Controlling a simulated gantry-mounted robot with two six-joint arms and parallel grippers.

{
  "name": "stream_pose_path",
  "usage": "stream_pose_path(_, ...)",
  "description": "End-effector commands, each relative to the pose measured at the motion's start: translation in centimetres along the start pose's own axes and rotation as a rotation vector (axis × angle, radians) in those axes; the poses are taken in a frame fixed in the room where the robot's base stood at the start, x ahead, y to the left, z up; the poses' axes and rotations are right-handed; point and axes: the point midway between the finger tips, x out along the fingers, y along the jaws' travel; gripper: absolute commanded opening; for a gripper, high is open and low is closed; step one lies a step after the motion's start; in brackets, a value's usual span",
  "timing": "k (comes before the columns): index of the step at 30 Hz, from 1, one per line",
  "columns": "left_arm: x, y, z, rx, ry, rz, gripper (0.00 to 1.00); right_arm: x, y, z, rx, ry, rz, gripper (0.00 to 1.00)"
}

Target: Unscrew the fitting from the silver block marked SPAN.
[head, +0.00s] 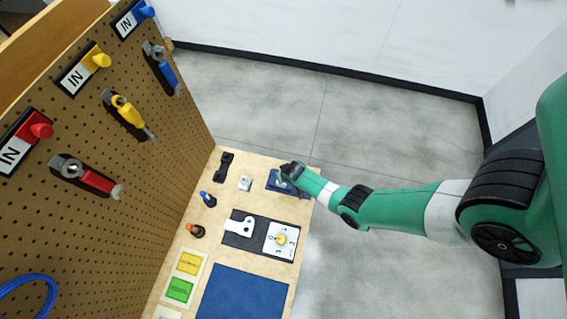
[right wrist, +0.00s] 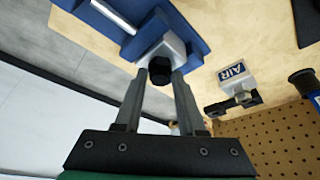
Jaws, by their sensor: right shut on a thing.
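In the right wrist view a silver block (right wrist: 172,47) sits at the blue holder (right wrist: 192,18), with a dark round fitting (right wrist: 160,72) on its near face. No SPAN marking is readable on it. My right gripper (right wrist: 161,80) is shut on this dark fitting, one finger on each side. The fitting meets the block; I cannot tell how far it is threaded in. In the head view my right gripper (head: 286,177) is over the blue holder (head: 272,180) and hides the block. My left gripper is not in view.
A silver block marked AIR (right wrist: 237,76) stands beside; it also shows in the head view (head: 245,183). A black part (head: 224,166), a blue-topped item (head: 207,199) and an orange-topped item (head: 195,230) stand near the pegboard (head: 150,175). A blue mat (head: 243,295) lies clear.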

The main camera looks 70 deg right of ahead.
Motion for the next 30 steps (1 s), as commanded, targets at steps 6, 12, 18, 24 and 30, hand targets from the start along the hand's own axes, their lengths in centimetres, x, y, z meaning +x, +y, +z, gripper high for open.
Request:
stream_pose_path(6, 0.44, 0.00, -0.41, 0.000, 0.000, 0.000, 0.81, -0.04, 0.39, -0.04, -0.210, -0.001, -0.089, 0.00)
stream_pose_path(12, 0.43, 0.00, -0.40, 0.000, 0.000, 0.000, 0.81, -0.01, 0.34, -0.02, -0.286, 0.001, -0.118, 0.00)
stream_pose_path(18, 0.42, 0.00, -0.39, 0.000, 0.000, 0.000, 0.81, 0.00, 0.35, -0.01, -0.289, 0.000, -0.119, 0.00)
stream_pose_path(24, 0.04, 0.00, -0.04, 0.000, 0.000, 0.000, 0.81, 0.23, 0.63, -0.04, -0.437, -0.001, -0.182, 0.00)
stream_pose_path(30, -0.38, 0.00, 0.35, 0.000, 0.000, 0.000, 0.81, 0.14, 0.67, -0.12, -0.599, 0.000, -0.249, 0.00)
